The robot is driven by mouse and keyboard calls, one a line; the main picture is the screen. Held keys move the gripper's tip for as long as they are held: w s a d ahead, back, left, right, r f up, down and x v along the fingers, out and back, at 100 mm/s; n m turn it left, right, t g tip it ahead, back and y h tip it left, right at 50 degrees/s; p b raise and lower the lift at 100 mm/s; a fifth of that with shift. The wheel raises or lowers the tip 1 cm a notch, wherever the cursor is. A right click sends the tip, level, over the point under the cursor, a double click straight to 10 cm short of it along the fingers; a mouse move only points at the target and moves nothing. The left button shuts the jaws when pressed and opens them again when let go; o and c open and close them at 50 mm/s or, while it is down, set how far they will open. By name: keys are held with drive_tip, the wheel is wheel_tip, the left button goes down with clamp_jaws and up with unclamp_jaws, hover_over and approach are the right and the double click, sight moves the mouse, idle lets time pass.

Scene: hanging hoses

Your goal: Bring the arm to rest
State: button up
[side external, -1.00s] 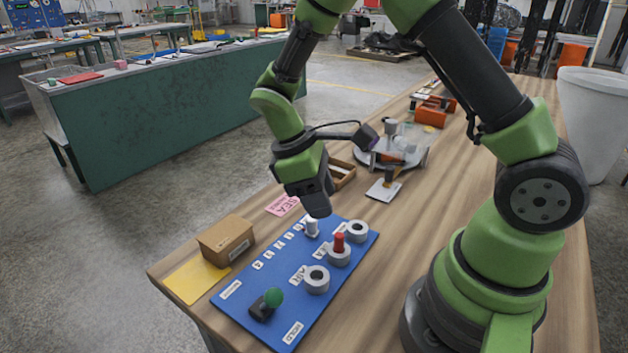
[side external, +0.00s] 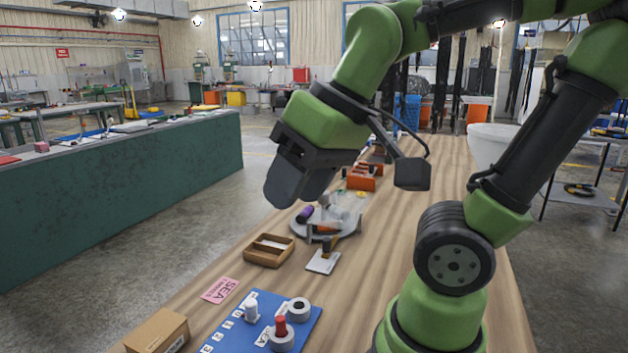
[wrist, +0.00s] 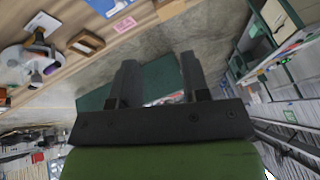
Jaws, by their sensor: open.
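My gripper (side external: 283,190) is raised in the air above the left edge of the wooden table (side external: 440,230), apart from everything on it. In the wrist view its two dark fingers (wrist: 160,78) are spread, with nothing between them. My green and black arm is bent above the table. The blue board (side external: 252,312) lies on the table at the bottom of the side view, cut off by the picture edge. A white knob (side external: 251,309) and a red-topped peg (side external: 281,327) in a grey ring stand on it.
A wooden tray (side external: 269,250), a round stand (side external: 333,219) and an orange holder (side external: 364,177) stand along the table. A cardboard box (side external: 156,332) and a pink note (side external: 220,289) lie nearer. A green bench (side external: 150,180) stands left, across open floor.

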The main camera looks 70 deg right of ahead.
drive_tip(key=shift+s+a+r+m+t, duration=0.1)
drive_tip(key=shift+s+r+m+t, duration=0.1)
drive_tip(key=shift+s+m+t, duration=0.3)
drive_tip(key=shift+s+a+r+m+t, duration=0.15)
drive_tip(key=shift+s+m+t, duration=0.2)
drive_tip(key=shift+s, duration=0.25)
